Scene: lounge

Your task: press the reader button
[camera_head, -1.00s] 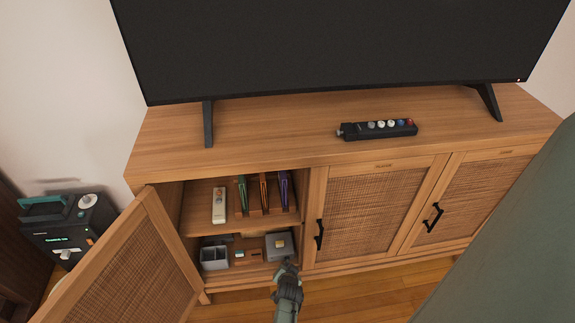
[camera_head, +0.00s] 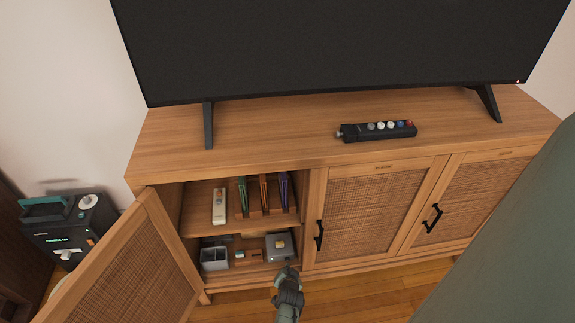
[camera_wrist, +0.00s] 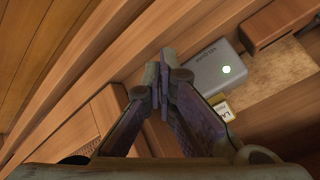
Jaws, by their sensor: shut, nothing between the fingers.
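The reader appears to be the grey box (camera_head: 279,246) at the right of the open cabinet's lower shelf. In the wrist view the reader (camera_wrist: 205,72) has faint lettering on top and a round, pale glowing button (camera_wrist: 226,70). My gripper (camera_head: 288,270) is just in front of the shelf, at the near side of the reader. In the wrist view my gripper (camera_wrist: 161,75) has its fingertips together with nothing between them. They point past the left side of the reader, and appear apart from the button.
The open cabinet door (camera_head: 135,265) stands to the left. A grey divided bin (camera_head: 214,258) and small items share the lower shelf. A white remote (camera_head: 219,206) and several upright coloured cases stand on the shelf above. A closed door (camera_head: 370,212) is to the right.

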